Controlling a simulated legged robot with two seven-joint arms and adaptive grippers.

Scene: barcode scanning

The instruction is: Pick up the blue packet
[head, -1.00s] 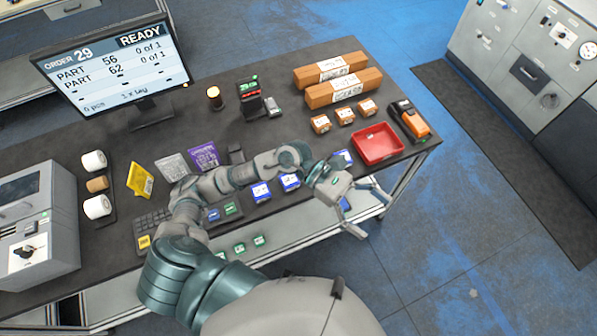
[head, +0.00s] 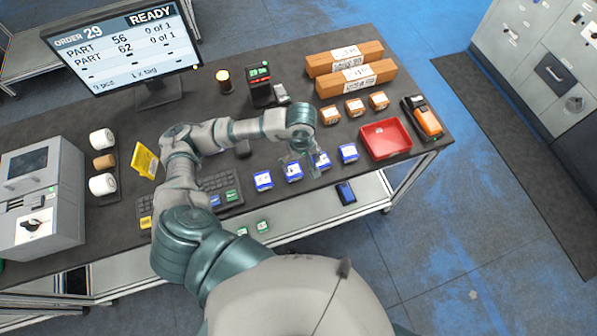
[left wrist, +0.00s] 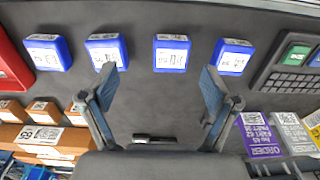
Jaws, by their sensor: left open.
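Several small blue packets with white labels stand in a row on the dark table. In the head view they are the rightmost one (head: 348,152), one beside it (head: 322,161), another (head: 294,172) and the leftmost (head: 263,180). The left wrist view shows the same row along the top, including two middle packets (left wrist: 107,52) and (left wrist: 171,54). My left gripper (head: 304,160) points down over the middle of the row. Its open fingers (left wrist: 157,82) are empty; one tip overlaps a middle packet in that view. Contact cannot be told. My right gripper is not in view.
A red tray (head: 386,139) stands right of the row, with an orange-black scanner (head: 422,118) beyond. Small brown boxes (head: 354,107) and long cartons (head: 357,78) lie behind. A keypad (head: 228,190) is to the left. Purple and grey packets show in the wrist view (left wrist: 258,134).

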